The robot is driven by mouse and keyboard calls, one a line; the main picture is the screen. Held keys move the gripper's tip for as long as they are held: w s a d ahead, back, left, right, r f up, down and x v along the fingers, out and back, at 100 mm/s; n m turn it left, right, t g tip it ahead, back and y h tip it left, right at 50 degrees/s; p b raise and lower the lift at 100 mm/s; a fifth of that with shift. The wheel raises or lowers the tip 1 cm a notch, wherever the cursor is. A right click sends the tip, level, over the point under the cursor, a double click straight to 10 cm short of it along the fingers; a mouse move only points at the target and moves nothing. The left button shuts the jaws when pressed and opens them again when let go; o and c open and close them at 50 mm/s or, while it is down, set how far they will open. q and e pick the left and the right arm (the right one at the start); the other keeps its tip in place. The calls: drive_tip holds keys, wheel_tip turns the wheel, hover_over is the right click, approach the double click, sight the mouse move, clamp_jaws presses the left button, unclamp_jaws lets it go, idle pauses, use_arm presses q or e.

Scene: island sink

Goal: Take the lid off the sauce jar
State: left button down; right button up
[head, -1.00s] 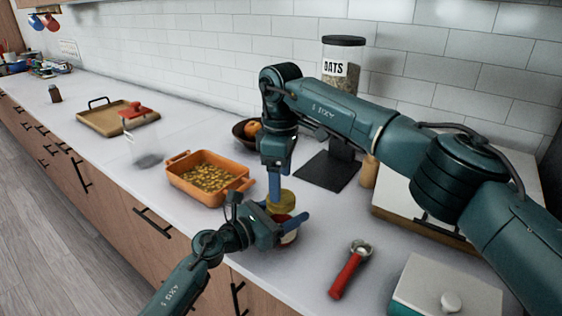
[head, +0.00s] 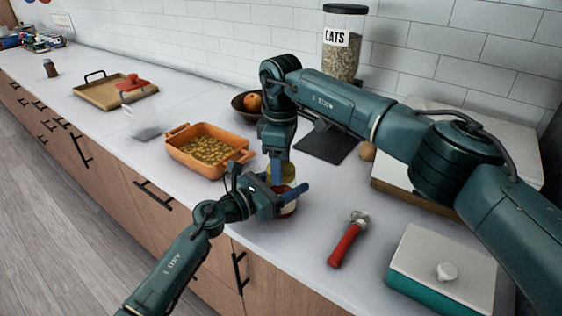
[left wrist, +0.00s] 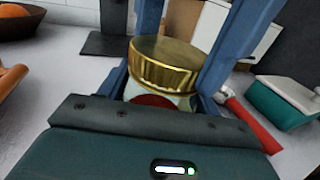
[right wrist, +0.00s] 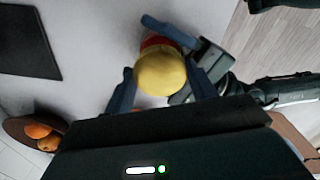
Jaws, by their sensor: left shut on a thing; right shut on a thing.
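The sauce jar (head: 288,208) stands upright on the counter, with a red band on its body and a gold lid (head: 281,172) at its top. My left gripper (head: 284,196) is shut around the jar body from the front. My right gripper (head: 278,165) points down and is shut on the lid, one finger on each side in the right wrist view (right wrist: 160,72). The left wrist view shows the lid (left wrist: 164,66) over the pale jar top, between the blue fingers. I cannot tell whether a gap separates lid and jar. The fingers hide much of the jar.
An orange baking dish (head: 176,158) sits left of the jar, with a fruit bowl (head: 238,102) behind. A red-handled tool (head: 345,245) and a teal box with a white lid (head: 440,270) lie to the right. The counter between jar and tool is clear.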

drive_tip(key=c, duration=0.3)
drive_tip(key=n, duration=0.5)
drive_tip(key=shift+c, duration=0.2)
drive_tip(key=n, duration=0.4)
drive_tip(key=shift+n, duration=0.4)
drive_tip(key=n, duration=0.4)
drive_tip(key=shift+r, duration=0.1)
drive_tip(key=n, duration=0.8)
drive_tip(key=shift+n, duration=0.3)
drive_tip(key=n, duration=1.2)
drive_tip(key=shift+n, duration=0.4)
drive_tip(key=n, duration=1.2)
drive_tip(key=shift+n, duration=0.4)
drive_tip(key=n, duration=0.6)
drive_tip(key=shift+r, duration=0.1)
